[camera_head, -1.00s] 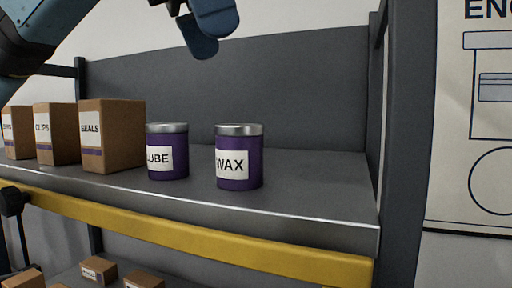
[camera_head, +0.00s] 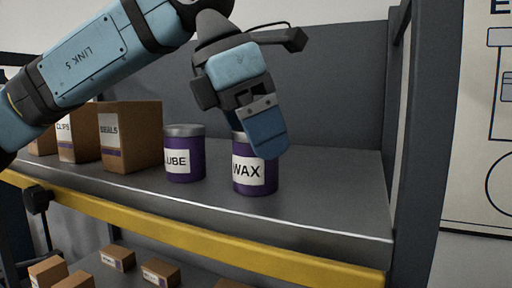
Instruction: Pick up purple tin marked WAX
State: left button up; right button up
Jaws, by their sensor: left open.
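The purple tin marked WAX (camera_head: 254,176) stands upright on the grey shelf, near the shelf's front edge. Its lid is mostly hidden behind my left gripper (camera_head: 264,136). My left gripper comes in from the upper left and points down at the top of the tin. Its blue finger overlaps the tin's upper part in the picture; I cannot tell whether they touch. The gripper is open, and one finger largely covers the other. My right gripper is not in the view.
A purple LUBE tin (camera_head: 184,157) stands close on the left of the WAX tin. Cardboard boxes, one marked SEALS (camera_head: 131,137), stand farther left. A dark rack post (camera_head: 402,150) is at the right. The shelf (camera_head: 335,185) is clear between WAX and post. Small boxes lie below.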

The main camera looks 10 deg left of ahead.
pick_arm(q)
jog(key=shift+x, duration=0.9)
jog(key=shift+w+f, duration=0.15)
jog(key=c, duration=1.2)
